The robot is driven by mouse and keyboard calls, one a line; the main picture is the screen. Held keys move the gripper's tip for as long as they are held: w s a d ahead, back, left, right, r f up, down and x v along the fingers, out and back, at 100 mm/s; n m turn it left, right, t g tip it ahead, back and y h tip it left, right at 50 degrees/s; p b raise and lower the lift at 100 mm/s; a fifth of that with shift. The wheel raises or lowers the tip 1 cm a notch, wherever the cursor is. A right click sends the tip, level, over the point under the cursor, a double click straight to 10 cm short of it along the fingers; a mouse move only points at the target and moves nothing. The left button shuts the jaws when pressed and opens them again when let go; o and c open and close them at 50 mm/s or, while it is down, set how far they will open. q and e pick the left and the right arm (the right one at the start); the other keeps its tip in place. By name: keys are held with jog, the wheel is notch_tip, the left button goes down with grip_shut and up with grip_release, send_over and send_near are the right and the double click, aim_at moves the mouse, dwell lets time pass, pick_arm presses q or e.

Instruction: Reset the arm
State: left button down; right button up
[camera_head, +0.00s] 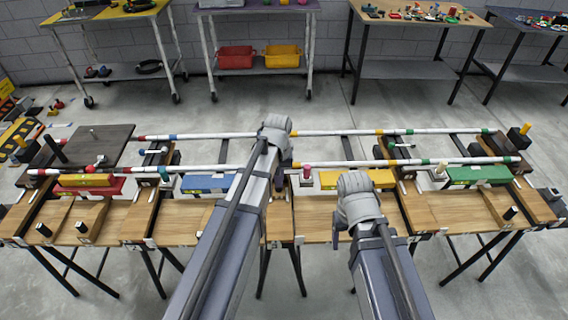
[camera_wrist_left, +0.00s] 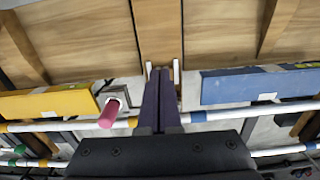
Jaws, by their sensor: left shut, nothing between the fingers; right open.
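My left arm (camera_head: 228,235) reaches up from the bottom of the head view over the wooden workbench (camera_head: 320,225), its wrist bent above the white rails. In the left wrist view my left gripper (camera_wrist_left: 163,73) is shut and empty, its dark fingers together over the gap between a yellow block (camera_wrist_left: 45,103) and a blue block (camera_wrist_left: 260,85). A pink peg (camera_wrist_left: 109,113) stands left of the fingers, apart from them. My right arm (camera_head: 385,270) reaches up from the bottom right, its wrist over the bench front.
Two long white rails with coloured bands (camera_head: 225,168) run along the bench. A red block (camera_head: 88,190) and a green block (camera_head: 478,175) lie near the ends. A dark board (camera_head: 95,146) lies at the left. Side tables stand behind, past clear floor.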

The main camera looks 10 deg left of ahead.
pick_arm(q)
jog(key=s+d+r+m+p, duration=0.2)
jog(key=s+d, duration=0.3)
jog(key=s, duration=0.3)
jog(key=s+d+r+m+y+p, duration=0.1)
jog(key=s+d+r+m+p, duration=0.1)
jog(key=s+d+m, duration=0.2)
jog(key=s+d, duration=0.2)
jog(key=s, duration=0.2)
jog(key=shift+d+r+m, duration=0.15)
jog(key=shift+m, duration=0.25)
jog(key=shift+s, duration=0.1)
